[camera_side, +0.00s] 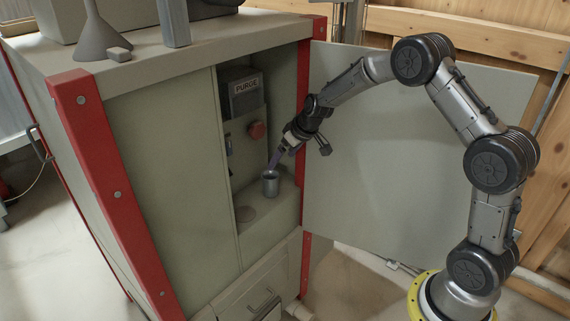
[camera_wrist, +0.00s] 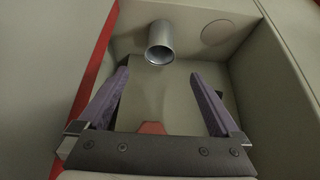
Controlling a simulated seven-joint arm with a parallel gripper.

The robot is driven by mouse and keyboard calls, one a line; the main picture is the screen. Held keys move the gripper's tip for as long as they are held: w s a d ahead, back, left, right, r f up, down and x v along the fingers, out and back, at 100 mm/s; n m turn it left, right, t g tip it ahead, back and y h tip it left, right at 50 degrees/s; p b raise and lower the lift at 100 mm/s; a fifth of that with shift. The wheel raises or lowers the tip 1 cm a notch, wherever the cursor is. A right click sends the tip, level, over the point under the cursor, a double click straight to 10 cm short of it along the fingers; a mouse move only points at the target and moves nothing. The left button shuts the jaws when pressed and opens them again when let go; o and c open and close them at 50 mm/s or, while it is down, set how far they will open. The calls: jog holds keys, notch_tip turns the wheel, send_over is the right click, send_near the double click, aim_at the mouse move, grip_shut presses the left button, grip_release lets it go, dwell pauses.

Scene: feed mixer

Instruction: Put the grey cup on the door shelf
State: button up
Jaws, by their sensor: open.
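The grey cup (camera_side: 270,184) stands upright on the ledge (camera_side: 273,218) inside the open doorway of the cabinet. It also shows in the wrist view (camera_wrist: 160,42), with its open mouth towards the camera, beyond my fingertips. A flat round mark (camera_side: 245,214) lies on the ledge to the left of the cup; in the wrist view this mark (camera_wrist: 216,33) is right of the cup. My gripper (camera_side: 276,158) is just above the cup in the side view. In the wrist view my gripper (camera_wrist: 160,75) has its two purple fingers spread wide with nothing between them.
The open door panel (camera_side: 400,160) stands to the right of the doorway. Behind the ledge are a dark PURGE box (camera_side: 244,88) and a red knob (camera_side: 256,130). Red corner posts (camera_side: 303,120) frame the opening. A drawer (camera_side: 262,295) is below.

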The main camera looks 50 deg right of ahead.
jog(key=s+a+r, duration=0.4)
jog(key=s+r, duration=0.4)
jog(key=s+a+r, duration=0.5)
jog(key=s+r, duration=0.3)
jog(key=s, duration=0.1)
jog(key=s+a, duration=0.2)
jog(key=s, duration=1.8)
jog(key=shift+s, duration=0.2)
jog(key=shift+f, duration=0.1)
